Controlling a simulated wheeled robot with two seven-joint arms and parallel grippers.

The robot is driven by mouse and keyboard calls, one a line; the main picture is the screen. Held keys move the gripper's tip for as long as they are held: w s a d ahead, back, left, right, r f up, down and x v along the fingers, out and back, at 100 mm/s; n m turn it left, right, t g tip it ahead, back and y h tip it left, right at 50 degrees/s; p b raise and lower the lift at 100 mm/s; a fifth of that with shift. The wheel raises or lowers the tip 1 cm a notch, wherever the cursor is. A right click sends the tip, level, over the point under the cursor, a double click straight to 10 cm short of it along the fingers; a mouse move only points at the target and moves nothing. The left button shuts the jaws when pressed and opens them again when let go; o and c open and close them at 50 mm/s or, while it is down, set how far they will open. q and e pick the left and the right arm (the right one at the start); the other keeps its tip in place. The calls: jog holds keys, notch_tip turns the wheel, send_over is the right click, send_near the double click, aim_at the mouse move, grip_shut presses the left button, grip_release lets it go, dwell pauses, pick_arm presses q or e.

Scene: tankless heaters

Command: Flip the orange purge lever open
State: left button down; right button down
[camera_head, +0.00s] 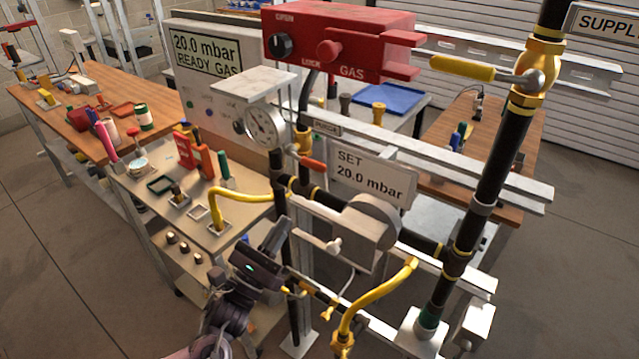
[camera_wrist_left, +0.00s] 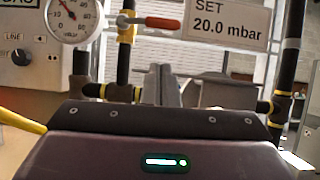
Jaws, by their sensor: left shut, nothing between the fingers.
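The orange purge lever (camera_head: 312,164) sticks out to the right from a brass fitting (camera_head: 303,140) on a vertical pipe, below the PURGE label. It lies roughly level. In the left wrist view the lever (camera_wrist_left: 157,23) shows beside the round dial gauge (camera_wrist_left: 72,16) and left of the SET 20.0 mbar sign. My left gripper (camera_head: 278,232) is below and a little left of the lever, apart from it, pointing up. Its fingers (camera_wrist_left: 167,84) are shut and empty, below the lever in the left wrist view. My right gripper is in neither view.
A yellow hose (camera_head: 230,194) curves just left of my left gripper. A grey regulator (camera_head: 362,235) and black pipes stand to its right. The SET sign (camera_head: 370,177) is right of the lever. A red gas box (camera_head: 340,42) hangs above. A bench with tools is at left.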

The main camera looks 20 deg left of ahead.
pick_arm(q)
jog(key=shift+s+d+r+m, duration=0.15)
jog(key=shift+r+m, duration=0.15)
jog(key=shift+r, duration=0.15)
jog(key=p, duration=0.4)
send_near(305, 159)
jog(key=w+d, duration=0.3)
jog(key=w, duration=0.1)
jog(key=shift+w+d+r, duration=0.1)
jog(key=shift+d, duration=0.25)
jog(key=shift+w+d+r, duration=0.2)
jog(key=shift+w, duration=0.35)
jog(key=shift+w, duration=0.1)
